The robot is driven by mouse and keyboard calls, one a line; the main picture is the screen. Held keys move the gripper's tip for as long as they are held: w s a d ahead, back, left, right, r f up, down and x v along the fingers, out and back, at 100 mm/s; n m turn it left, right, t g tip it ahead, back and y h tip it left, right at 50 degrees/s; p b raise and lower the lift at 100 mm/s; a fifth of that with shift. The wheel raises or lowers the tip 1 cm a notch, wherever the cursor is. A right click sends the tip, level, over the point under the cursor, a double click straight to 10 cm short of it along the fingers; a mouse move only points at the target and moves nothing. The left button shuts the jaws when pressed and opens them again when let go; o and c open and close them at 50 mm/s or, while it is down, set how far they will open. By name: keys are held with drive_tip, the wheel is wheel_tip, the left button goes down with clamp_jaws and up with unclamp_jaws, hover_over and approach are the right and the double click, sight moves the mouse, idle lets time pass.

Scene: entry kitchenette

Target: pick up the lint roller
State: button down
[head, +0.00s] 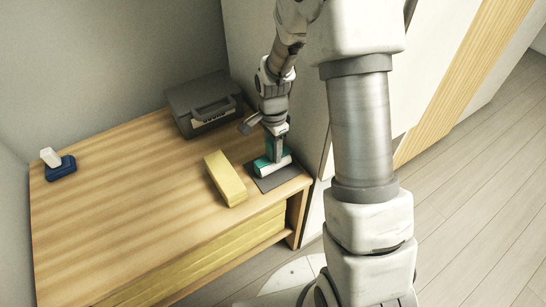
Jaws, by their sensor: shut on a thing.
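The lint roller (272,168) appears to be the teal item with a white roll near the right end of the wooden table. It is at the dark grey mat (284,179); whether it touches the mat is unclear. My gripper (277,152) reaches down to it from above and is shut on it. The fingers hide part of the teal piece, and their exact contact is too small to make out.
A yellow block (226,178) lies just left of the mat. A dark grey case with a handle (205,103) stands behind, near the wall. A blue item with a white top (60,170) sits at the far left. The wooden table's (120,200) middle is clear.

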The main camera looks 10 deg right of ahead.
wheel_tip(320, 180, up, 10)
drive_tip(key=p, duration=0.3)
drive_tip(key=c, duration=1)
unclamp_jaws()
clamp_jaws()
